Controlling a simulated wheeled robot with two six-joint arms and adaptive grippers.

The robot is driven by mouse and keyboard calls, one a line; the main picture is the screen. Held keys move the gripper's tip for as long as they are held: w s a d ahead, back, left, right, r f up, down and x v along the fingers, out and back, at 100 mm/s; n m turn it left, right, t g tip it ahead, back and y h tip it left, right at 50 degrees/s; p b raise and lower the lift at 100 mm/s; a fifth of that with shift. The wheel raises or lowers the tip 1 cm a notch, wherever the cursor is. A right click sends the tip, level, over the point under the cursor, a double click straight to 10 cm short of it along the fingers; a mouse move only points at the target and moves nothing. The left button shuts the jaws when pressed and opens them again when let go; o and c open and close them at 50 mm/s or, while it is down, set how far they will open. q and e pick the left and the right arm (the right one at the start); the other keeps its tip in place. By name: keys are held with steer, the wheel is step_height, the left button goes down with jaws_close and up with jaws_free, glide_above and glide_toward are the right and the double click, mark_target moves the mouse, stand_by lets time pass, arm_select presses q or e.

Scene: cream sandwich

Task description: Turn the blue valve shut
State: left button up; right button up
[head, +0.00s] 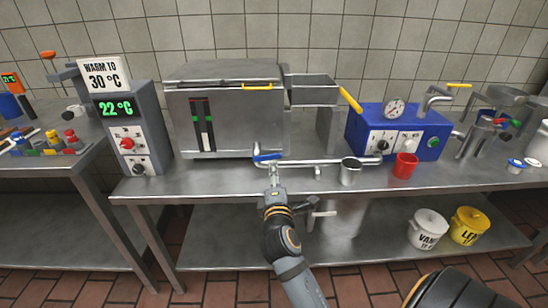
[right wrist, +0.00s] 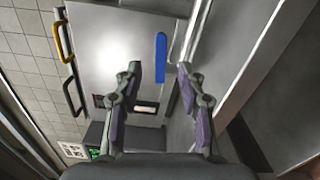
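The blue valve handle (head: 268,157) is on the metal pipe at the front of the steel tank, lying roughly sideways across the picture. In the right wrist view the blue handle (right wrist: 161,48) is a narrow upright bar. My right gripper (head: 274,172) is just in front of the handle, its arm rising from the bottom. In the right wrist view my right gripper (right wrist: 160,74) is open, with a finger on each side of the handle's near end and gaps between. I cannot tell whether the handle lies fully between the fingertips. My left gripper is not in view.
The steel tank (head: 222,130) stands behind the valve. A metal cup (head: 350,174) and a red cup (head: 404,166) are right of it on the steel table (head: 222,182). A blue machine (head: 372,122) stands at right. A display box (head: 132,140) reads 22 °C, its sign 30 °C.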

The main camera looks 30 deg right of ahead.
mark_target(274, 157)
steer(key=x, duration=0.9)
steer(key=shift+w+d, duration=0.15)
steer(key=shift+d, duration=0.05)
steer(key=shift+c, duration=0.2)
jaws_close()
